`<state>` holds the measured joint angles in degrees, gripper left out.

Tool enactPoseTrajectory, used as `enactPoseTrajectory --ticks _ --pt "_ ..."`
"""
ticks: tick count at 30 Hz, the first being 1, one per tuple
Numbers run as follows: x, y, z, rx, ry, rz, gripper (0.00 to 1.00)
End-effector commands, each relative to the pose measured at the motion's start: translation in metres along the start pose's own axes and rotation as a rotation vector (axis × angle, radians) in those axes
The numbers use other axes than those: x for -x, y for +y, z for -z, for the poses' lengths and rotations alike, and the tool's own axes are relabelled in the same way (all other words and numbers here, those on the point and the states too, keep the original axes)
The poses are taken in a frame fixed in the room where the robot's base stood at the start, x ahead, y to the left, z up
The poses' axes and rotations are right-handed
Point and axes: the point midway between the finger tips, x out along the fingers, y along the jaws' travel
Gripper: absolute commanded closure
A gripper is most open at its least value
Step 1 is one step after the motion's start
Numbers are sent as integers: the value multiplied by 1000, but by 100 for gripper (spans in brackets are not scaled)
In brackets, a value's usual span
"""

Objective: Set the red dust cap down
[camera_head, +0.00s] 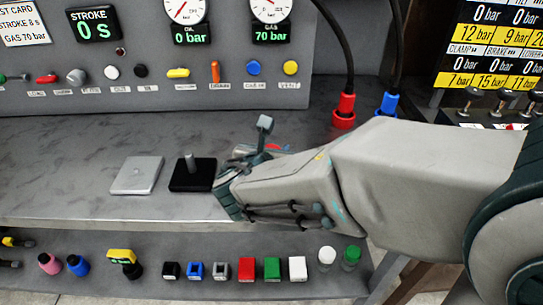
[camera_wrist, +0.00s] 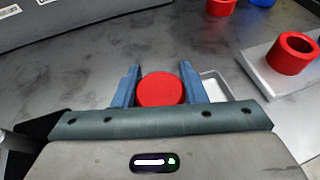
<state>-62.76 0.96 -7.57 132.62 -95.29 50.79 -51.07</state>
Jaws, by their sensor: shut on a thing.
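The red dust cap (camera_wrist: 162,89) is a round, flat-topped piece between the two blue-grey fingers of my gripper (camera_wrist: 160,78) in the wrist view. The fingers are shut on its sides. In the head view my gripper (camera_head: 262,146) is over the bench right of the black block, and only a small bit of red shows by the fingers. The grey bench top (camera_head: 80,150) lies below. I cannot tell whether the cap touches it.
A grey plate (camera_head: 138,175) and a black block with a peg (camera_head: 192,174) lie left of my gripper. A red ring-shaped fitting (camera_wrist: 293,53) stands on a pale block at right in the wrist view. Red (camera_head: 345,110) and blue (camera_head: 387,104) hose connectors stand behind. The bench's left is clear.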

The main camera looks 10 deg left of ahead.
Motion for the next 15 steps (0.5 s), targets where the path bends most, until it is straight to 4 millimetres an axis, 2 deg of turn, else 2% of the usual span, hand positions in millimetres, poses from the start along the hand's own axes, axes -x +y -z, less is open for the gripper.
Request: enactPoseTrajectory --ticks 1,3,15 --pt "-4 0 10 4 1 0 84" --pt "-6 0 16 3 1 0 84" --pt "-9 0 21 0 0 -1 84"
